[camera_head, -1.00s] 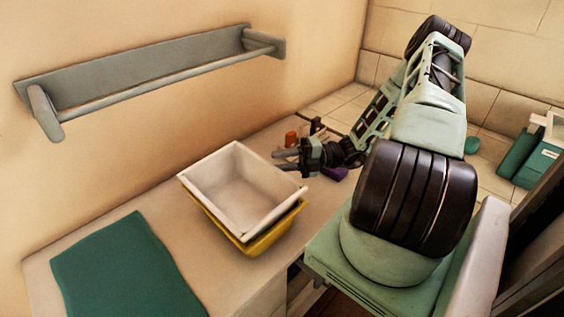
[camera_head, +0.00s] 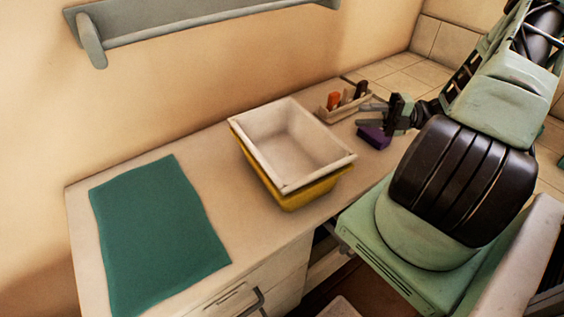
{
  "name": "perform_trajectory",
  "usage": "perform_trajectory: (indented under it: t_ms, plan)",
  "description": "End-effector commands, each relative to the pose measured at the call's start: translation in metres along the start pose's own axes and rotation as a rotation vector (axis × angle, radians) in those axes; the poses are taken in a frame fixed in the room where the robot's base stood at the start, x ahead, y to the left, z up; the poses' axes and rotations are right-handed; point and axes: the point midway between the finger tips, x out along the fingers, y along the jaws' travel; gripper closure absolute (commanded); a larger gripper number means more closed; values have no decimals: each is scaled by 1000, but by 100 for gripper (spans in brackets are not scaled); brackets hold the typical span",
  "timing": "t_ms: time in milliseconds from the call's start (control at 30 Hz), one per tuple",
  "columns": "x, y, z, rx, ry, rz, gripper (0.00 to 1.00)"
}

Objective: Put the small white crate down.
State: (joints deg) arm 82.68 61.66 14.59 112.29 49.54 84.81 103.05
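The small white crate (camera_head: 290,181) sits upright on top of, or nested in, a yellow crate (camera_head: 303,197) on the countertop; how deep it sits is hidden by its own walls. The white crate looks empty. My gripper (camera_head: 361,114) is to the right of the crates, toward the back, apart from them. Its two fingers point left with a gap between them, and nothing shows between them.
A green cloth (camera_head: 157,232) lies flat on the left of the countertop (camera_head: 213,160). Behind my gripper stands a light holder (camera_head: 338,113) with several upright items. A purple block (camera_head: 374,137) lies just below the gripper. A grey wall rack (camera_head: 200,20) hangs above.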

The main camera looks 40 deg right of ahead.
Motion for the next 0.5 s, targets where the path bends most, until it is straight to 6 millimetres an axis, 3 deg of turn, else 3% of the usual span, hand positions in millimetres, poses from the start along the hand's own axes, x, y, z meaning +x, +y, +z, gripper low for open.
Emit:
perform_trajectory:
  t_ms: [133, 233, 400, 500]
  plan:
    - [44, 13, -6, -145, 170, -74, 68]
    - [93, 26, -21, -342, 384, -138, 68]
    - [168, 44, -66, -751, 805, -168, 68]
    - [201, 53, -98, -1004, 1057, -124, 68]
